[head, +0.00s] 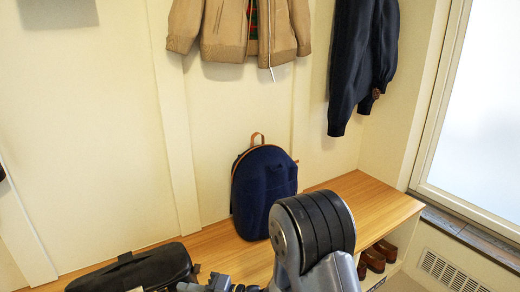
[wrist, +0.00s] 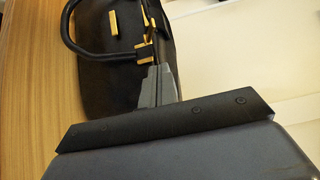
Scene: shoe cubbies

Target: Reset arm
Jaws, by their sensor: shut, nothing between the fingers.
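My arm (head: 318,235) rises from the bottom edge of the head view, in front of the wooden bench. My gripper (wrist: 160,72) shows in the wrist view with its grey fingers together and nothing between them. In that view the fingers overlap a black bag (wrist: 105,75) with dark handles and gold-coloured fittings. I cannot tell whether they touch it. In the head view, a black bag (head: 135,271) lies on the bench at lower left, with small grey parts of my arm beside it.
A navy backpack (head: 262,190) stands on the wooden bench (head: 365,200) against the wall. A tan jacket (head: 235,30) and a dark jacket (head: 360,60) hang above. Brown shoes (head: 374,259) sit in a cubby under the bench. A window (head: 485,120) is at right.

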